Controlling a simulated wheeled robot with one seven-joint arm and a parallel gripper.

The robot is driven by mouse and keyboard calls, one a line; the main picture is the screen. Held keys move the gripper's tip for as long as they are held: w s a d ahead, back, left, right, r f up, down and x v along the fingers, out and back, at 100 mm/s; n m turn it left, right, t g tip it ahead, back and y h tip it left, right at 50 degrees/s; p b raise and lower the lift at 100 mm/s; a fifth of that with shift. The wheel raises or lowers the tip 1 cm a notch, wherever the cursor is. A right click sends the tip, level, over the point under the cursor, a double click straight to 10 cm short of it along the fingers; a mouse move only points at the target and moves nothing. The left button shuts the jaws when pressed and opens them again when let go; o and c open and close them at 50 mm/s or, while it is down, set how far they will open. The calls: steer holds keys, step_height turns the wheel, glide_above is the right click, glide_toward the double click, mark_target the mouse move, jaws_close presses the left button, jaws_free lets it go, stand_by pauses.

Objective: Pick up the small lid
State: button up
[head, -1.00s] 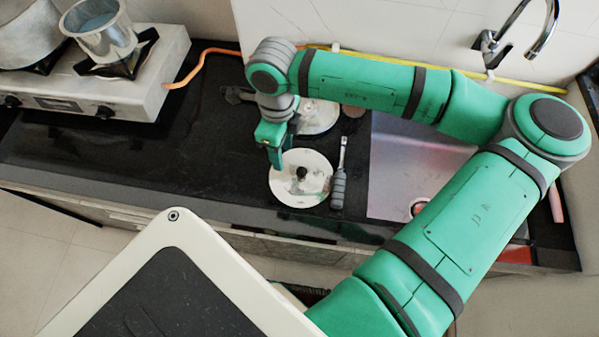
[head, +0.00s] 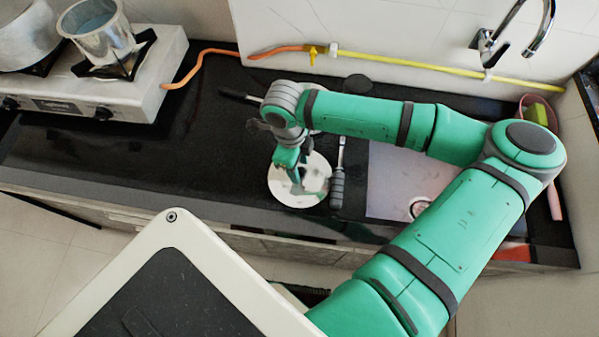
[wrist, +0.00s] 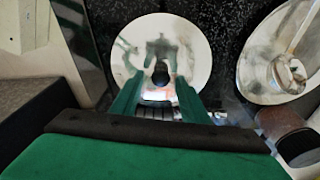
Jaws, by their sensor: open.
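A round shiny metal lid with a dark knob lies flat on the black counter, in the head view (head: 284,194) and in the wrist view (wrist: 195,45). My gripper (head: 297,188) is over this lid and hides its knob in the head view. In the wrist view my gripper (wrist: 159,86) is open, with its two green fingers either side of the dark knob (wrist: 161,72) in the picture. The fingers look empty; whether they touch the lid I cannot tell. A second metal lid (wrist: 262,65) with a silvery knob lies to the right in the wrist view.
A grey-handled utensil (head: 337,188) lies right of the dark-knobbed lid. The sink (head: 385,190) is further right, the stove (head: 165,75) at the left. A yellow and orange hose (head: 400,66) runs along the wall.

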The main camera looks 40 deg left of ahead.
steer(key=shift+f, duration=0.8)
steer(key=shift+c, duration=0.3)
jaws_close()
steer(key=shift+r, duration=0.1)
